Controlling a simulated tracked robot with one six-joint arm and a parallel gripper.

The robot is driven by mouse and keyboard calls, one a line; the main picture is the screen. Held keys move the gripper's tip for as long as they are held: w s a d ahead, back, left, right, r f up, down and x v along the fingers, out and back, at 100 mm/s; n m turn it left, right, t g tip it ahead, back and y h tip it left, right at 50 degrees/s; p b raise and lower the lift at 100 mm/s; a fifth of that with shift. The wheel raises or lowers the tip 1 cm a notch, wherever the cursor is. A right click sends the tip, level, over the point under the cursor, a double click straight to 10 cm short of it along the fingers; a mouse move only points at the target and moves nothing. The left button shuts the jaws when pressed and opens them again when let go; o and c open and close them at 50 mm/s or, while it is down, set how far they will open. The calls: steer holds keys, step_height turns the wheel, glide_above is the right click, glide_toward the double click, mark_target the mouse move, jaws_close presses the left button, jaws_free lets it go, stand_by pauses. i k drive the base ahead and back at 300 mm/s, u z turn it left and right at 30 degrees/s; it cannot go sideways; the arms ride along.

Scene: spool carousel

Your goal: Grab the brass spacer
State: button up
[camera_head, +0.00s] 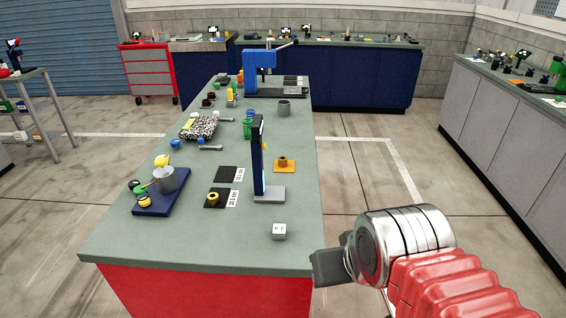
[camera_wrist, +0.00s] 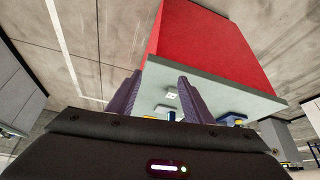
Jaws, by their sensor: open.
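A brass-coloured ring, which looks like the brass spacer (camera_head: 212,197), sits on a black labelled pad (camera_head: 219,205) on the green-grey bench top. A browner ring (camera_head: 282,161) sits on an orange pad (camera_head: 288,168) behind the upright blue stand. My gripper (camera_head: 325,267) is at the bench's right front corner, well right of and nearer than the brass ring. In the wrist view its two fingers (camera_wrist: 155,97) are apart with nothing held between them. I cannot pick out the brass ring in the wrist view.
A tall blue stand (camera_head: 259,158) on a grey base rises right of the brass ring.

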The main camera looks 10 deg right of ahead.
mark_target(282, 160)
steer(key=k, duration=1)
steer(key=z, duration=0.8)
steer(key=i, duration=2.05)
